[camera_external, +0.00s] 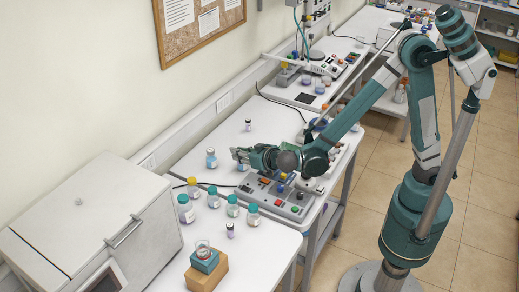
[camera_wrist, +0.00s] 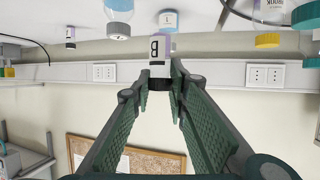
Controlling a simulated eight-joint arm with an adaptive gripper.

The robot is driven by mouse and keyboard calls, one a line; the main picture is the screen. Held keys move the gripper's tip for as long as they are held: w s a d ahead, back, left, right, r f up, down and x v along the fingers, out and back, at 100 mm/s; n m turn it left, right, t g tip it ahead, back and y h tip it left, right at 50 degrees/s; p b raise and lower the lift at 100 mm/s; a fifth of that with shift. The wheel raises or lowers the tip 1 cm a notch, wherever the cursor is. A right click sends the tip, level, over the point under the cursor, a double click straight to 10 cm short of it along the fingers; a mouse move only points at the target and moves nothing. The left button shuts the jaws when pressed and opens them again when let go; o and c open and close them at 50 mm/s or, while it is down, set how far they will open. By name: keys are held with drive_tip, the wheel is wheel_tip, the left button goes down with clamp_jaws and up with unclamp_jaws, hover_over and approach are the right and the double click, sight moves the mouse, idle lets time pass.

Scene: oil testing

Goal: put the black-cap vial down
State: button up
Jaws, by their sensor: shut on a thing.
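My gripper (camera_wrist: 160,82) is shut on the black-cap vial (camera_wrist: 158,56), seen between the fingertips in the wrist view. The vial has a white label with a dark letter and a dark cap held between the finger pads. The held vial is too small there to make out clearly. Whether its base touches the bench cannot be told.
Several teal- and yellow-capped bottles (camera_external: 185,209) stand in front of my gripper, with a small vial (camera_external: 230,231) nearby. Another small vial (camera_external: 248,126) stands farther back. A button panel (camera_external: 290,200) lies under my forearm. A large white machine (camera_external: 90,235) is at left.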

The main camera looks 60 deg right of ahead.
drive_tip(key=s+a+n+y, duration=0.1)
drive_tip(key=s+a+y, duration=0.1)
drive_tip(key=a, duration=0.4)
drive_tip(key=s+a+n+y, duration=0.2)
drive_tip(key=s+a, duration=0.1)
drive_tip(key=a, duration=0.3)
drive_tip(key=s+a+n+y, duration=0.2)
drive_tip(key=a, duration=0.5)
drive_tip(key=shift+s+a+f, duration=0.1)
drive_tip(key=shift+s+f, duration=0.15)
drive_tip(key=shift+s, duration=0.15)
drive_tip(key=s+a+n+g+y, duration=0.1)
drive_tip(key=s+a+n+y, duration=0.4)
drive_tip(key=s+a, duration=0.9)
drive_tip(key=shift+a+g+b, duration=0.35)
drive_tip(key=shift+a+g, duration=0.05)
drive_tip(key=shift+a, duration=0.65)
drive_tip(key=shift+s+f, duration=0.1)
drive_tip(key=shift+f+b, duration=0.6)
drive_tip(key=shift+f, duration=2.35)
drive_tip(key=shift+f, duration=0.1)
drive_tip(key=shift+f+b, duration=0.4)
drive_tip(key=shift+f, duration=1.55)
drive_tip(key=shift+f, duration=0.2)
drive_tip(key=o, duration=0.8)
